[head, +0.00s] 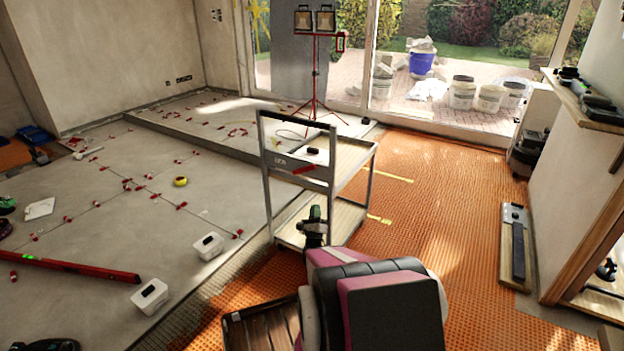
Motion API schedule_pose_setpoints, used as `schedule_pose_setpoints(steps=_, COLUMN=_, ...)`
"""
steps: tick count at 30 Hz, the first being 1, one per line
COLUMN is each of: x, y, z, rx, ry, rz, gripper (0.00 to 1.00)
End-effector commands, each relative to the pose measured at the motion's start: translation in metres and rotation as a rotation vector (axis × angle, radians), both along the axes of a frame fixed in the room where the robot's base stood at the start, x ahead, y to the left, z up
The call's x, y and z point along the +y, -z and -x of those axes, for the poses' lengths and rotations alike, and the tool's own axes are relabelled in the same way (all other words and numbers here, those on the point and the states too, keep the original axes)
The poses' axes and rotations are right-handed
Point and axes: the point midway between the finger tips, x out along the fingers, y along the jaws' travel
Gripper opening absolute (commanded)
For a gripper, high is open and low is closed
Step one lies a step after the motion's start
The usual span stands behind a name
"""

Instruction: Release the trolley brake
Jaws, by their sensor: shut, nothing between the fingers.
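The trolley (372,165) stands in the middle of the head view, a grey metal frame with an upper tray, a lower shelf and an upright push handle at its near end. A short red bar (304,169), which looks like the brake lever, sits slightly tilted on the grey panel below the handle. My gripper (314,212) is shut and empty. In the picture it shows below the red bar, in front of the lower shelf, apart from the bar.
Orange matting (460,215) lies clear to the right of the trolley. Tiled floor with red clips and white tubs (208,246) lies left. A red level (70,268) lies at far left. A work light on a red tripod (314,75) stands behind the trolley.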

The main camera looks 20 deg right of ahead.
Motion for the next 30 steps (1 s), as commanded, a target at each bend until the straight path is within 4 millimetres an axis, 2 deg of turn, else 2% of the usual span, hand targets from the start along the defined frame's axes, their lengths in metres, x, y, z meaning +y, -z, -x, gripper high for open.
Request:
schedule_pose_setpoints(steps=8, x=-0.005, y=-0.009, z=-0.011, rx=0.000, ry=0.001, rz=0.001, gripper=0.00)
schedule_pose_setpoints(steps=26, x=-0.035, y=-0.064, z=-0.075, rx=0.000, ry=0.001, rz=0.001, gripper=0.00)
schedule_pose_setpoints(steps=30, x=-0.027, y=-0.081, z=-0.080, rx=0.000, ry=-0.001, rz=-0.001, gripper=0.00)
